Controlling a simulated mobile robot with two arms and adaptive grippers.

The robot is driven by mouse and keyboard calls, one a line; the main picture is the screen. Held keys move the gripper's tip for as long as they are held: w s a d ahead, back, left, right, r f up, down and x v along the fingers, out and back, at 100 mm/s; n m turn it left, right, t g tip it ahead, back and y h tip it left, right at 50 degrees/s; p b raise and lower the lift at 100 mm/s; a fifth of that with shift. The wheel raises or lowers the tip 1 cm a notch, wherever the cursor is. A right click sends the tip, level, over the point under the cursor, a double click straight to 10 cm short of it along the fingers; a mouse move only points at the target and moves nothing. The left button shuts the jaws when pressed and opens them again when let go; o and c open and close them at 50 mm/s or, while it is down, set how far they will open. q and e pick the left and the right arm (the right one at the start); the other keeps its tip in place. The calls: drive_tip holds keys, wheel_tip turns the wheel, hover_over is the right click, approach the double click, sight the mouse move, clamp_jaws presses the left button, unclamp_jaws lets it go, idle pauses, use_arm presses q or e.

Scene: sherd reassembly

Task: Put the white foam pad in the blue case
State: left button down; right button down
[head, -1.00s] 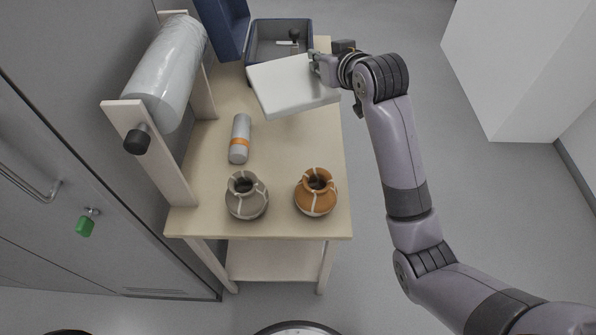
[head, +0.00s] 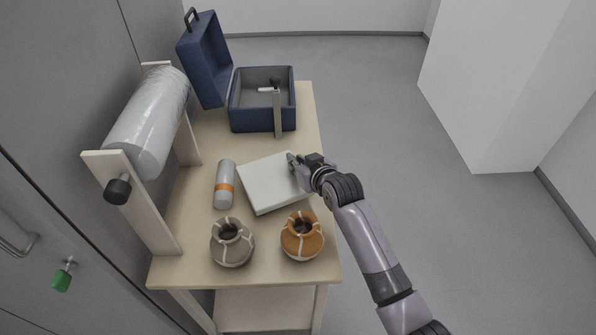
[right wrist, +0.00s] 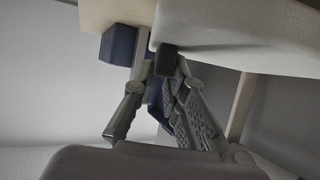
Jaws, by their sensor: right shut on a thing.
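The white foam pad (head: 268,184) is a thick pale slab, in the head view over the middle of the table. My right gripper (head: 296,163) is shut on the pad's right edge. In the right wrist view the pad (right wrist: 235,28) fills the top right, against the gripper's fingers (right wrist: 165,62). I cannot tell whether the pad touches the table. The blue case (head: 240,115) stands open at the table's far end, apart from the pad, its lid (head: 204,62) raised on the left. Its grey inside shows small dark and light items. My left gripper is not in view.
A grey jar (head: 232,245) and an orange jar (head: 302,238), both with pale seams, stand near the front edge. A silver cylinder with an orange band (head: 225,185) lies left of the pad. A wrap roll (head: 150,120) on a wooden stand borders the left side.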

drive_tip(key=shift+f, duration=1.8)
drive_tip(key=shift+f, duration=0.1)
drive_tip(key=c, duration=1.6)
unclamp_jaws()
